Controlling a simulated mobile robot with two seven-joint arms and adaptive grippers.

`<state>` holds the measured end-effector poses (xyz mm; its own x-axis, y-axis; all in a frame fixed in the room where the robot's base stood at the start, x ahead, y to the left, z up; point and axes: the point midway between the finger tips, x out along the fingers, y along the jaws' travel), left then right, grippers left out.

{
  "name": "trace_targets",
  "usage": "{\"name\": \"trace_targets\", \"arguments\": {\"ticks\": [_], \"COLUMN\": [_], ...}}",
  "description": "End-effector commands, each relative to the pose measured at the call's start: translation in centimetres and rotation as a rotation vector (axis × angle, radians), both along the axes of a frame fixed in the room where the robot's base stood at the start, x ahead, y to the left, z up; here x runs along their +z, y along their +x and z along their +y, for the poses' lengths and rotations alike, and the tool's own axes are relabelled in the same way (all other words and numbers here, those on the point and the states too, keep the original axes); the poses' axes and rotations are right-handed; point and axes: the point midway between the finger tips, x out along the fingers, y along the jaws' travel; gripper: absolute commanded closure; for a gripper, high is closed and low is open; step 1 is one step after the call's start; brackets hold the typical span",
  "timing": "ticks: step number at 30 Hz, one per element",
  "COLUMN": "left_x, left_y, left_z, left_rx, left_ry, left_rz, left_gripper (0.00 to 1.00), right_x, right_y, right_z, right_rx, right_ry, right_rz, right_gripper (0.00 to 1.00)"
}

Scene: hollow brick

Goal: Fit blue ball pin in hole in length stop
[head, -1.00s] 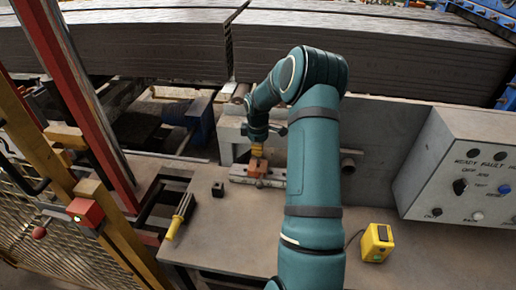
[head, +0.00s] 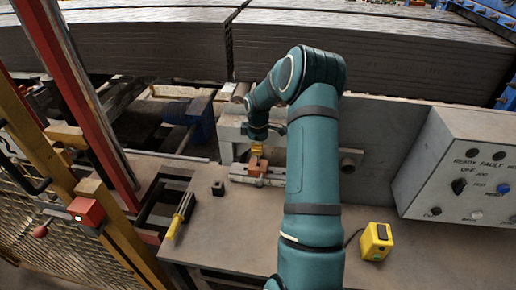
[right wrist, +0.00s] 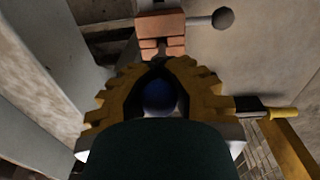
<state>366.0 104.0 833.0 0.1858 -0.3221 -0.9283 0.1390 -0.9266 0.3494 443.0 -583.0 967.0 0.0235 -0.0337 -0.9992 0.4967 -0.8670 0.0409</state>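My right gripper (head: 257,150) is above the fixture at the back of the bench. In the right wrist view my right gripper (right wrist: 160,82) has its yellow fingers closed around the blue ball pin (right wrist: 159,95). The ball shows between the fingers; the pin's shank is hidden. The length stop appears to be the brick-red block (head: 258,165) on a pale rail, just below the gripper. In the right wrist view the block (right wrist: 160,24) lies beyond the fingertips, with a dark slot facing them. I cannot make out its hole. My left gripper is not in view.
A dark ball-ended lever (right wrist: 223,18) sticks out beside the block. A control box (head: 468,170) is at the right.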

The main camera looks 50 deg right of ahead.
Motion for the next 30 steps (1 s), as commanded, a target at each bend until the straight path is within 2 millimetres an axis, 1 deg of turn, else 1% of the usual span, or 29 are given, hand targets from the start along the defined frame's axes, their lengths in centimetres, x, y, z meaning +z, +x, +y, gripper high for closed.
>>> {"name": "trace_targets", "arguments": {"ticks": [17,30], "left_x": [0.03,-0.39], "left_y": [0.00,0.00], "left_z": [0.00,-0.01], "left_rx": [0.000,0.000], "left_ry": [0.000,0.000], "left_rz": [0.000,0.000], "left_gripper": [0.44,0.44], "right_x": [-0.10,-0.78], "right_y": [0.10,0.09], "right_z": [-0.11,-0.11], "right_rx": [0.000,0.000], "right_ry": [-0.001,-0.001], "right_rz": [0.000,0.000], "right_gripper": [1.00,1.00]}}
